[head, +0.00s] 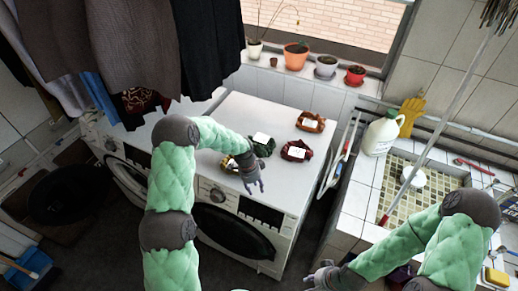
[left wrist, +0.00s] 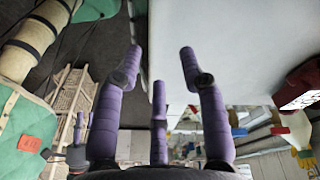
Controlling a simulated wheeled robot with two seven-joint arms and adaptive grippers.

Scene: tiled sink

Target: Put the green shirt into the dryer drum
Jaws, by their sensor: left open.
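The green shirt (head: 263,145) is a small dark green folded bundle with a white tag, on top of the right-hand white machine. My left gripper (head: 252,182) is just in front of the shirt, by the machine's front edge. In the left wrist view its purple fingers (left wrist: 160,85) are spread and empty. The left-hand white machine (head: 128,180) has a round opening in front; a dark round door-like shape (head: 68,195) stands left of it. I cannot tell which machine is the dryer. My right gripper (head: 325,273) is low by the sink, its finger state unclear.
A brown-orange bundle (head: 310,122), a red bundle (head: 296,150) and a yellowish bundle (head: 230,163) lie around the shirt. Dark clothes (head: 130,50) hang above the left machine. A tiled sink (head: 385,185) with a white jug (head: 381,135) stands right. Potted plants line the sill.

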